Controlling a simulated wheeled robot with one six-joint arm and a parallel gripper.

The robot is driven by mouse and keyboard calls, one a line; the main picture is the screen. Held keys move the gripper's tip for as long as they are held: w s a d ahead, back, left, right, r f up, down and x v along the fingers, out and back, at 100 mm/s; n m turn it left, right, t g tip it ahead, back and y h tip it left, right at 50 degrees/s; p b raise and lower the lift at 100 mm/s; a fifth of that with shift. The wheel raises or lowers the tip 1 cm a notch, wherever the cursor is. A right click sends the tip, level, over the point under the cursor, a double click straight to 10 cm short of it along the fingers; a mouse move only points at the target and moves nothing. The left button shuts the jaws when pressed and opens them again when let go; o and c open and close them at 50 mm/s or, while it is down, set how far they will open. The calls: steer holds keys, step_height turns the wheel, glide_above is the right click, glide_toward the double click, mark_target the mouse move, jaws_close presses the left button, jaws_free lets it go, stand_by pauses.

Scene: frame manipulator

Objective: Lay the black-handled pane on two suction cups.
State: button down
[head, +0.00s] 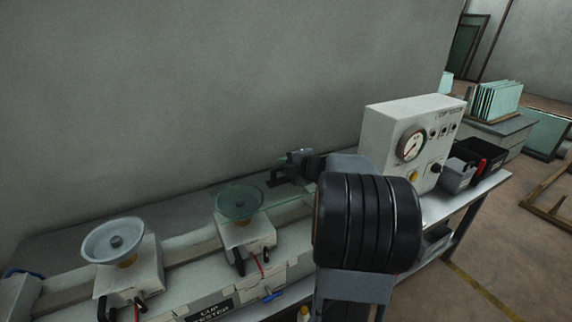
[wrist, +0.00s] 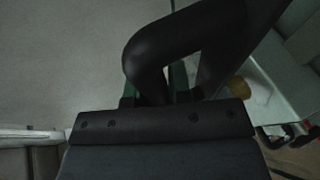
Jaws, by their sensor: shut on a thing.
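In the head view two suction cups stand on the tester bench. The left cup (head: 103,245) is pale, round and uncovered. The right cup (head: 238,202) looks green, seemingly seen through clear glass; the pane's outline is hard to make out. My gripper (head: 292,164) is just right of and behind this cup, partly hidden by my arm. In the wrist view the black handle (wrist: 150,60) is a thick loop, and my gripper (wrist: 165,105) is shut on it. A thin green strip of the pane (wrist: 179,76) shows through the loop. I cannot tell whether the pane touches the right cup.
A white gauge box (head: 385,122) stands right of my arm. Grey and black bins (head: 478,158) sit at the bench's right end. A grey wall (head: 200,80) rises close behind. Several glass panes (head: 497,100) stand in a rack at the far right.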

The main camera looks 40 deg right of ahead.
steer(key=shift+f, duration=0.1)
stand_by(0.7)
steer(key=c, duration=1.1)
jaws_free()
steer(key=shift+s, duration=0.1)
steer(key=shift+o, duration=0.7)
steer(key=shift+f, duration=0.2)
steer(key=v, duration=1.4)
steer(key=shift+r, duration=0.1)
